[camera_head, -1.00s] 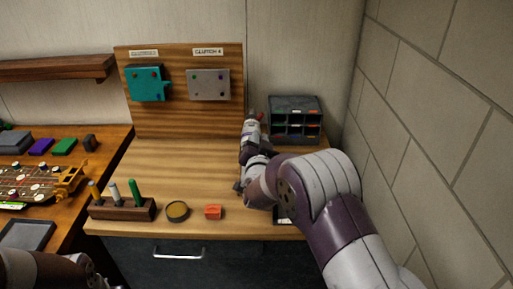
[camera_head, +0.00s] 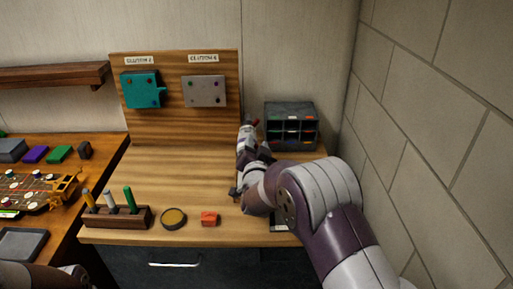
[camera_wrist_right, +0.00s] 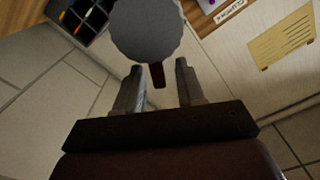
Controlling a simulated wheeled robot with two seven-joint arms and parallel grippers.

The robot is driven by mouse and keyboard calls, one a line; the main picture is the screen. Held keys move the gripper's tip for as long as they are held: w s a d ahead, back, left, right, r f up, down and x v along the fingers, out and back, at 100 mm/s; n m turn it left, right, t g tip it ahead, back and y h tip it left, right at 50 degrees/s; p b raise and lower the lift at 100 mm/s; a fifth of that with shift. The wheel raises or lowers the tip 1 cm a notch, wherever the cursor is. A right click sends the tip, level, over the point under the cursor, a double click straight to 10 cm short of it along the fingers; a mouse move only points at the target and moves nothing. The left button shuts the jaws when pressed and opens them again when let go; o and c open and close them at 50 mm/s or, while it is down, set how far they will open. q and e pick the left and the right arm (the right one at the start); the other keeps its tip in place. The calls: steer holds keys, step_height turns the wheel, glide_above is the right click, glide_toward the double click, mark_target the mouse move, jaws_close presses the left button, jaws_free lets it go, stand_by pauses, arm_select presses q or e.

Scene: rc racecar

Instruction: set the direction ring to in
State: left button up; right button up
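A grey round disc (camera_wrist_right: 147,28) fills the top middle of the right wrist view, just beyond my right fingertips (camera_wrist_right: 160,66). A dark red piece (camera_wrist_right: 157,75) shows below it, between the two fingers. The fingers stand apart, with a gap visible on both sides of that piece. In the head view my right gripper (camera_head: 253,126) is in front of the wall, beside the board's right edge; a small red tip shows there. I cannot make out a direction ring or its markings. My left arm shows only at the bottom left; its gripper is out of frame.
A wooden board (camera_head: 175,128) carries a teal plate (camera_head: 141,89) and a grey plate (camera_head: 204,91). A dark drawer organiser (camera_head: 291,111) stands right of my gripper. A pen rack (camera_head: 115,217), round dish (camera_head: 173,218) and orange block (camera_head: 209,218) line the bench front.

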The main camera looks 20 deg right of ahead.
steer(key=b+v, duration=0.3)
steer(key=v, duration=0.9)
steer(key=shift+s, duration=0.35)
steer(key=shift+a, duration=0.1)
